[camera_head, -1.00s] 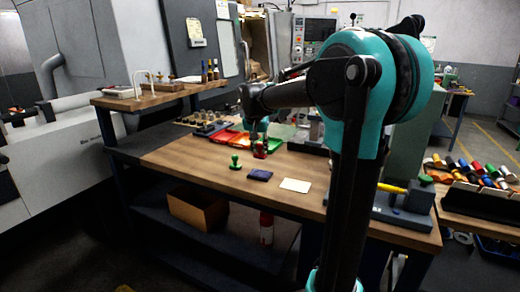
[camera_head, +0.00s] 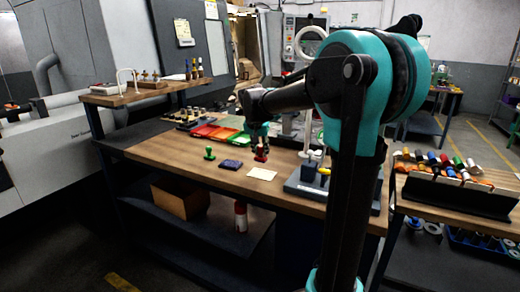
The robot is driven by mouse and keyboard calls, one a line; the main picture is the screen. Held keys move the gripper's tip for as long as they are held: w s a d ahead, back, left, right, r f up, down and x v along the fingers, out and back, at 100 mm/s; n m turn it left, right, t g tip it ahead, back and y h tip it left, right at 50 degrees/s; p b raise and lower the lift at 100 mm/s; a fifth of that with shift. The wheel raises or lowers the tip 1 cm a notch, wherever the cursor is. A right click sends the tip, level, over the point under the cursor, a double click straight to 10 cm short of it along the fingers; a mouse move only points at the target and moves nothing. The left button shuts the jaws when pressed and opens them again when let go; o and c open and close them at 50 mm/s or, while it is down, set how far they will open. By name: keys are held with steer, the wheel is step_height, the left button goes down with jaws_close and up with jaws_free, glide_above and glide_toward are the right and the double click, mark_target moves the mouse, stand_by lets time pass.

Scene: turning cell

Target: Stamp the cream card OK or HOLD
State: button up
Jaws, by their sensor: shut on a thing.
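The cream card (camera_head: 261,174) lies flat on the wooden workbench (camera_head: 165,152), near its front edge. My gripper (camera_head: 261,147) is shut on a red stamp (camera_head: 261,156), which looks upright just behind the card. Whether the stamp is raised or touches the bench, I cannot tell. A dark blue ink pad (camera_head: 231,164) lies left of the card. A green stamp (camera_head: 209,153) stands alone left of the pad. The fingers are small and dark here, and any marking on the card is too small to read.
Red and green trays (camera_head: 216,132) lie behind the stamps. A grey fixture (camera_head: 309,184) with upright posts stands right of the card. A raised shelf (camera_head: 140,93) is at the back left. A rack of coloured rolls (camera_head: 446,175) stands at the right.

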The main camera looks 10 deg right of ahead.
mark_target(260, 161)
steer(key=shift+f, duration=2.8)
steer(key=shift+f, duration=0.6)
steer(key=shift+r, duration=0.1)
steer(key=shift+r, duration=3.45)
